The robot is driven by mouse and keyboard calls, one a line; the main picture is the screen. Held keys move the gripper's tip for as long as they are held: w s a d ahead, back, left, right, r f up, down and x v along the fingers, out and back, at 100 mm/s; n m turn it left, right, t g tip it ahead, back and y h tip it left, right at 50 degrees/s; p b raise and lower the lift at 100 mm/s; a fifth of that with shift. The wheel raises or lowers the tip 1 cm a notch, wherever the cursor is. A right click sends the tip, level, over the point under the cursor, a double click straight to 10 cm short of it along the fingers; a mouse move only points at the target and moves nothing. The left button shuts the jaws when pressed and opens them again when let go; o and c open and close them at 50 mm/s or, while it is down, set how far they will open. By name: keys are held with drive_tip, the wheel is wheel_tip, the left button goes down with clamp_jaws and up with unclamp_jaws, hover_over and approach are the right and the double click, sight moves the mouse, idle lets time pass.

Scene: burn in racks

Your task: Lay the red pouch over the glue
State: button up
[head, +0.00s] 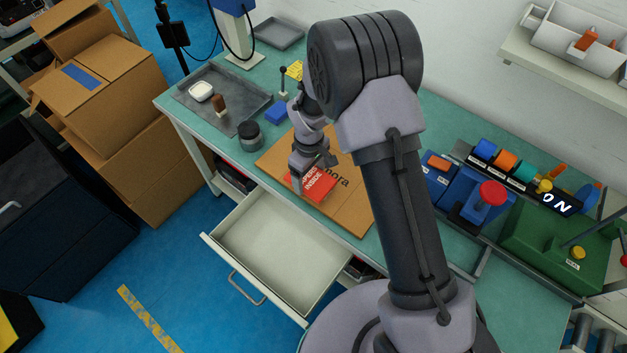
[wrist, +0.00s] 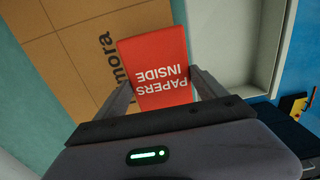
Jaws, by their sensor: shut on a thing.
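The red pouch (head: 318,184), printed "PAPERS INSIDE", is in my gripper (head: 312,168) above the flat brown cardboard (head: 350,215) on the bench. In the wrist view the pouch (wrist: 153,52) sits between the two fingers of my gripper (wrist: 165,88), with one finger at each side. Part of the printing on the cardboard (wrist: 68,65) shows beside the pouch. I cannot make out the glue in either view; the pouch and my arm hide part of the cardboard.
An open, empty drawer (head: 270,250) juts out in front of the bench. A dark round jar (head: 249,136), a blue block (head: 277,113) and a grey tray (head: 240,103) lie to the left. Blue and green equipment (head: 560,240) crowds the right side.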

sight(314, 176)
drive_tip(key=f, duration=0.1)
drive_tip(key=f+b, duration=0.1)
drive_tip(key=d+f, duration=0.1)
drive_tip(key=f, duration=0.1)
drive_tip(key=shift+w, duration=0.35)
drive_tip(key=shift+r, duration=0.2)
drive_tip(key=shift+f, duration=0.1)
